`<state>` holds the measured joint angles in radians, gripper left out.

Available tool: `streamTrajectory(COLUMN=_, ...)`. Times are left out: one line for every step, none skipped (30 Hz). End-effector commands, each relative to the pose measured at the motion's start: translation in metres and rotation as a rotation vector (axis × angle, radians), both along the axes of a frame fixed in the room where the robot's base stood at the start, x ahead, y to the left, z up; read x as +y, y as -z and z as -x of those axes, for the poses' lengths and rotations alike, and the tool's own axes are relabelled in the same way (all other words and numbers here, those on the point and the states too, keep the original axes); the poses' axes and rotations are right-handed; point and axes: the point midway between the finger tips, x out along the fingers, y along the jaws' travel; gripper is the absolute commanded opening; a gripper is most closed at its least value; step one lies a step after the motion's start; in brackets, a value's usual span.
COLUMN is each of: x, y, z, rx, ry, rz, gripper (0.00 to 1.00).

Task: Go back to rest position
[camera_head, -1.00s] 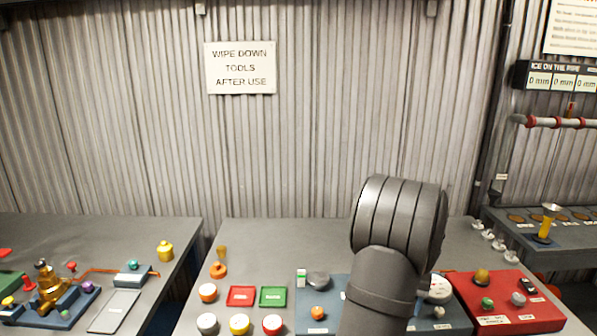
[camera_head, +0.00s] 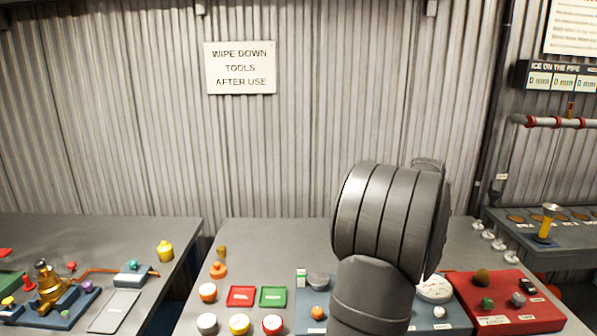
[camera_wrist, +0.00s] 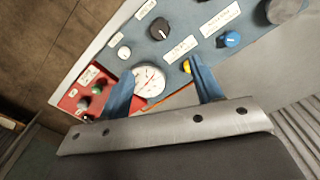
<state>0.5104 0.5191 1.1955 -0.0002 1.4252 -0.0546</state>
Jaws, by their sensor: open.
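My gripper (camera_wrist: 162,92) shows in the wrist view with its two blue fingers apart and nothing between them. Its fingers point toward the blue-grey panel (camera_wrist: 165,45), with a round white dial (camera_wrist: 149,80) beyond the left finger. In the head view my arm rises in front of the middle bench and hides part of the blue panel (camera_head: 455,318); the fingers are hidden there.
The red panel (camera_head: 530,308) with several knobs lies at the right of the bench. A red tray (camera_head: 241,296) and a green tray (camera_head: 273,297) lie left of my arm. A brass device (camera_head: 48,284) stands on the left bench.

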Motion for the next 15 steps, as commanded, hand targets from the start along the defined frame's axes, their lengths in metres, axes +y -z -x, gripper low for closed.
streamTrajectory(x=0.000, y=-0.011, z=0.000, rx=-0.004, ry=0.000, rz=0.002, gripper=0.59)
streamTrajectory(x=0.000, y=-0.017, z=0.000, rx=-0.003, ry=0.000, rz=0.001, gripper=0.59)
streamTrajectory(x=0.000, y=-0.001, z=0.000, rx=0.004, ry=0.000, rz=-0.002, gripper=0.59)
streamTrajectory(x=0.000, y=0.006, z=0.001, rx=0.005, ry=0.000, rz=-0.003, gripper=0.59)
streamTrajectory(x=0.000, y=0.012, z=0.001, rx=0.004, ry=0.000, rz=-0.002, gripper=0.59)
streamTrajectory(x=0.001, y=0.021, z=0.001, rx=0.005, ry=0.000, rz=-0.003, gripper=0.59)
streamTrajectory(x=0.000, y=0.027, z=0.000, rx=0.004, ry=0.000, rz=-0.002, gripper=0.59)
streamTrajectory(x=0.000, y=0.033, z=0.001, rx=0.005, ry=0.000, rz=-0.003, gripper=0.59)
streamTrajectory(x=0.000, y=0.041, z=0.001, rx=0.004, ry=0.000, rz=-0.002, gripper=0.59)
streamTrajectory(x=0.000, y=0.047, z=0.001, rx=0.004, ry=0.000, rz=-0.002, gripper=0.59)
streamTrajectory(x=0.000, y=0.053, z=0.001, rx=0.004, ry=0.000, rz=-0.002, gripper=0.59)
streamTrajectory(x=0.000, y=0.061, z=0.001, rx=0.005, ry=0.000, rz=-0.003, gripper=0.59)
streamTrajectory(x=0.000, y=0.067, z=0.000, rx=0.004, ry=0.000, rz=-0.002, gripper=0.59)
streamTrajectory(x=0.000, y=0.073, z=0.000, rx=0.005, ry=0.000, rz=-0.003, gripper=0.59)
streamTrajectory(x=0.000, y=0.081, z=0.001, rx=0.004, ry=0.000, rz=-0.002, gripper=0.59)
